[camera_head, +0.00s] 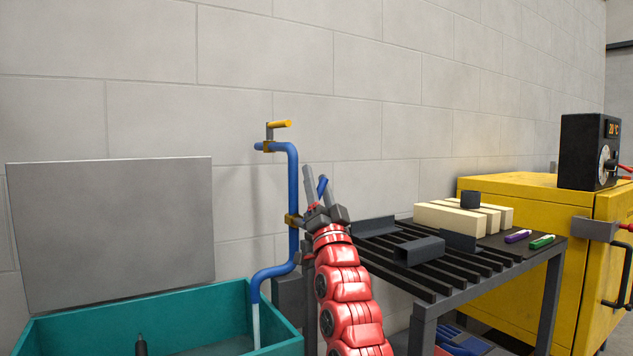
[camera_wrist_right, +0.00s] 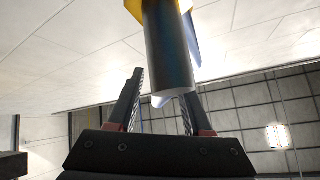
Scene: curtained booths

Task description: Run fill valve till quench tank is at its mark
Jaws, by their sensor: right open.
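The teal quench tank (camera_head: 275,345) stands at the lower left; its level mark cannot be made out. A blue fill pipe (camera_head: 293,190) rises beside it against the wall, with the yellow valve handle (camera_head: 280,124) at its top. A pale stream (camera_head: 256,325) hangs below the pipe's outlet into the tank. My right gripper (camera_head: 316,185) is open and empty, below and right of the handle in the picture. In the right wrist view, a dark grey cylinder (camera_wrist_right: 168,50) with yellow at its top shows beyond the open fingers (camera_wrist_right: 160,100). My left gripper is out of view.
A grey panel (camera_head: 115,235) stands upright behind the tank. A dark upright rod (camera_head: 141,346) shows inside the tank. A slatted black table (camera_head: 440,283) carries pale blocks (camera_head: 450,218) to the right. A yellow cabinet (camera_head: 590,270) with a black control box (camera_head: 580,150) stands beyond.

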